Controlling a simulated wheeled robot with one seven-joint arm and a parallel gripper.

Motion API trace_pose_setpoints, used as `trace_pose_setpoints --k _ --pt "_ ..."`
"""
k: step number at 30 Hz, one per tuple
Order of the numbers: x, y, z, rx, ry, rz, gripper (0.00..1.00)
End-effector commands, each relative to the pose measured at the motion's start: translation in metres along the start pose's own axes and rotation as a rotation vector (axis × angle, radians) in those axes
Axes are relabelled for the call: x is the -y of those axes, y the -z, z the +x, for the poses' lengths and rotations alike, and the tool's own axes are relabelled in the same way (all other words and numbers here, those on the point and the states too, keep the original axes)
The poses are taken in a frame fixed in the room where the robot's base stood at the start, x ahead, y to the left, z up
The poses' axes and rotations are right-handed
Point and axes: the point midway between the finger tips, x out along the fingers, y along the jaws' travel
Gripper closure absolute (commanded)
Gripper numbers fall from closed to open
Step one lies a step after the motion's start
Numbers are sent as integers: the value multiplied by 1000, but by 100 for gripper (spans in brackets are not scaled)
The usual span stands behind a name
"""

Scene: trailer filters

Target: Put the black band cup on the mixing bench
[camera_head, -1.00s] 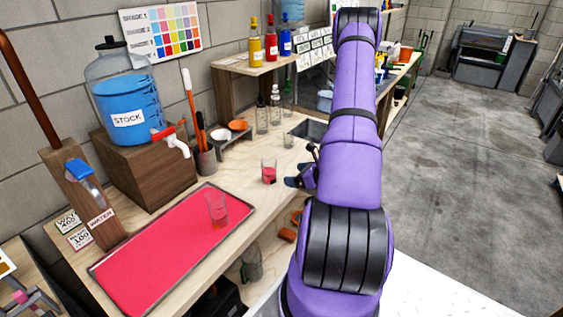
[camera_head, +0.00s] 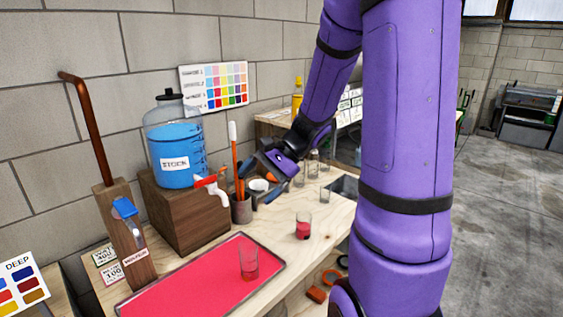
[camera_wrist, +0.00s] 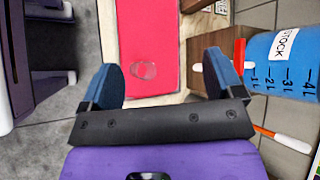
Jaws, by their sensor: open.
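One clear cup (camera_head: 249,263) stands on the red tray (camera_head: 185,290); from above it also shows in the wrist view (camera_wrist: 143,70). Another clear cup (camera_head: 303,226) with red in its lower part stands on the wooden bench (camera_head: 275,225), right of the tray. A black band is too small to make out for sure on either cup. My gripper (camera_head: 257,181) is open and empty above the bench, near the tool pot and behind both cups. In the wrist view its blue fingers (camera_wrist: 163,82) are spread apart, with the tray cup beyond them.
A blue stock jug (camera_head: 176,145) with a tap stands on a wooden block (camera_head: 185,215). A pot (camera_head: 241,208) of upright tools is close to my gripper. Several small glass vessels (camera_head: 313,163) stand towards the back. Bare wood lies around the red-bottomed cup.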

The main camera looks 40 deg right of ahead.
Motion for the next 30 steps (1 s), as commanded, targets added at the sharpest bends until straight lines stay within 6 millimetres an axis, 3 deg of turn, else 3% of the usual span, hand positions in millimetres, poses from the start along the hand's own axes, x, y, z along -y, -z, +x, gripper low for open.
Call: trace_pose_setpoints --k 1,6,15,21,30 --pt "1 -20 -2 -15 -45 -80 13" --pt "-5 -72 -9 -80 -197 -331 13" --pt "-27 -143 -34 -246 -416 -775 13" --pt "-43 -177 -58 -391 -519 -1056 13" --pt "-55 -199 -82 -541 -583 -1287 13"
